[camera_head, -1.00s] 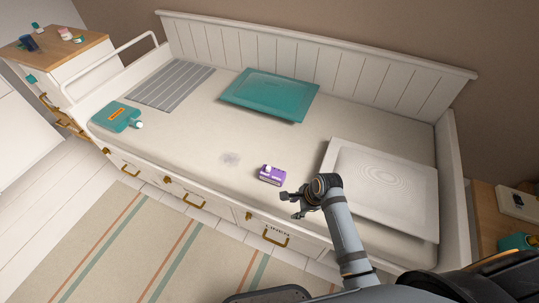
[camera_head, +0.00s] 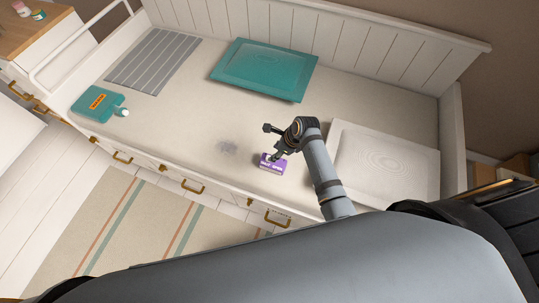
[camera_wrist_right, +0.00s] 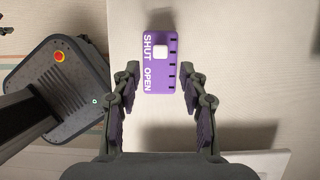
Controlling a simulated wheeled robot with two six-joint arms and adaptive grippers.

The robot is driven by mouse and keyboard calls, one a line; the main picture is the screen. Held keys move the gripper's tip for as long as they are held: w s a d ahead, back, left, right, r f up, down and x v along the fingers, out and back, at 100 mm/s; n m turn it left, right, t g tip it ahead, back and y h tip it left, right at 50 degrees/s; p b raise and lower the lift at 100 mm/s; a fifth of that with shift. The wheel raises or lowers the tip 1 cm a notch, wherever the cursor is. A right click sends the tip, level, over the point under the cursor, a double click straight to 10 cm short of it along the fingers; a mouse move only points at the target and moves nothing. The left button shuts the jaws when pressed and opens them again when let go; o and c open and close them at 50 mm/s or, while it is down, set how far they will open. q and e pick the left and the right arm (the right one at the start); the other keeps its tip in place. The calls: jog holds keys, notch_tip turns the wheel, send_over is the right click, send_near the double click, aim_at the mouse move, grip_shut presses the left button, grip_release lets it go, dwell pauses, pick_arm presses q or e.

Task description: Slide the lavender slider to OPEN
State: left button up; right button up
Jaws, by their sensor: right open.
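The lavender slider is a purple box (camera_head: 272,168) on the cream mattress near its front edge. The knob sits beside the lower end of the word SHUT. My right gripper (camera_head: 271,143) is over the box in the head view and hides part of its top. In the right wrist view its fingers (camera_wrist_right: 160,92) are spread on either side of the OPEN end, with nothing between them clearly gripped.
A white panel with rings (camera_head: 375,165) lies right of the box. A grey smudge (camera_head: 228,148) marks the mattress left of the box.

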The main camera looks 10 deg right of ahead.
aim_at(273, 164)
jog(key=b+x, duration=0.1)
jog(key=x, duration=0.5)
jog(key=shift+w+a+f, duration=0.1)
jog(key=shift+f, duration=0.2)
grip_shut()
